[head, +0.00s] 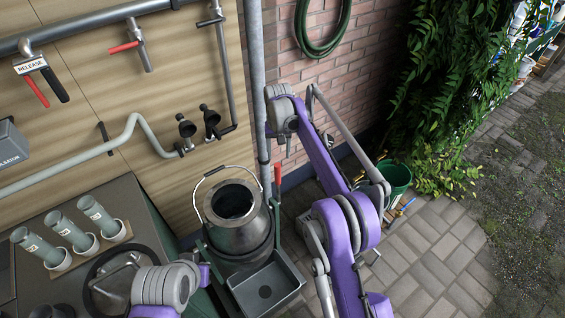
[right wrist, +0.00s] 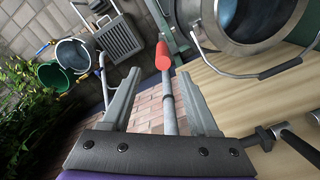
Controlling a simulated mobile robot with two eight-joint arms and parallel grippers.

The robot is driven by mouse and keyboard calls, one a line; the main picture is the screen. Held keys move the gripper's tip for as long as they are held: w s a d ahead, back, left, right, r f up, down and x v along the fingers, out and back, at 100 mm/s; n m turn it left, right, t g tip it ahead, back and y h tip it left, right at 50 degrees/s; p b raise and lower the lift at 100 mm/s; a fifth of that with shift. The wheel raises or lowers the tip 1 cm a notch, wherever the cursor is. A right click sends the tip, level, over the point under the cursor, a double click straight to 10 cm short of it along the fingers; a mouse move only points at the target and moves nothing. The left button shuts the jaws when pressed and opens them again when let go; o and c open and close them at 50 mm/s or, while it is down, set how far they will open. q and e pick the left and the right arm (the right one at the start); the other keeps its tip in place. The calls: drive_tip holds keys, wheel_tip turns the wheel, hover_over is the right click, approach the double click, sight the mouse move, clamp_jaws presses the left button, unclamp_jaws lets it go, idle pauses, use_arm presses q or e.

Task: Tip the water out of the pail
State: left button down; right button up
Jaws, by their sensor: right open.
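The pail (head: 240,236) is a dark metal, churn-shaped vessel with a wide round mouth and a raised wire bail (head: 205,190). It sits upright in a green frame, above a grey basin (head: 266,288). A red-handled lever (head: 277,174) stands beside it. My right gripper (head: 285,136) is above the lever, open and empty. In the right wrist view, the red grip (right wrist: 163,56) lines up between my open fingers (right wrist: 160,74), and the pail (right wrist: 232,14) is at upper right. My left arm shows at the bottom of the head view; its gripper is not seen.
A wall panel (head: 85,95) carries pipes, valves and a lever labelled RELEASE (head: 30,62). A bench with several grey-green cylinders (head: 72,232) is at left. A green bucket (head: 396,180) and leafy plants (head: 430,100) are at right. Paving at right is mostly clear.

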sight(278, 173)
drive_tip(key=shift+w+a+f, duration=0.15)
drive_tip(key=shift+f, duration=0.15)
drive_tip(key=f, duration=1)
drive_tip(key=shift+s+a+f, duration=0.1)
drive_tip(key=shift+s+f, duration=0.1)
drive_tip(key=shift+f, duration=0.05)
drive_tip(key=shift+c, duration=0.2)
clamp_jaws()
idle(0.7)
